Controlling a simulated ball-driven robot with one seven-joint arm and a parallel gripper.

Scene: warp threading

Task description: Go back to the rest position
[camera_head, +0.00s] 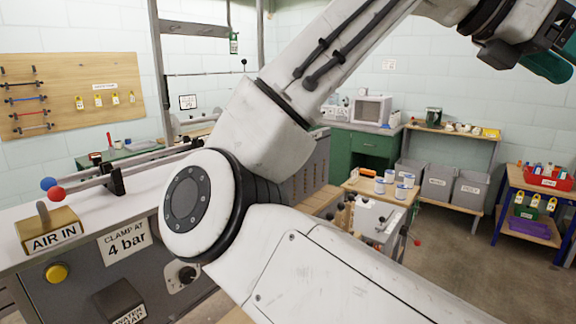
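My white arm crosses the middle of the view, from the lower right up to an elbow on the left and back to the top right corner. Its far end, with dark parts and a teal rounded piece, is at the top right, where my gripper (530,62) is partly cut off by the picture edge. The fingertips cannot be made out, so I cannot tell whether it is open or shut, or whether the teal piece is held. The far end hangs high, in front of the back wall, and seems to touch nothing.
A bench with an "AIR IN" block (50,230) and a "CLAMP AT 4 bar" label (124,242) is at left. Behind are a pegboard (70,92), a green cabinet (362,147) and grey bins (438,184). A blue-framed shelf (512,182) is at right. Floor is clear at lower right.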

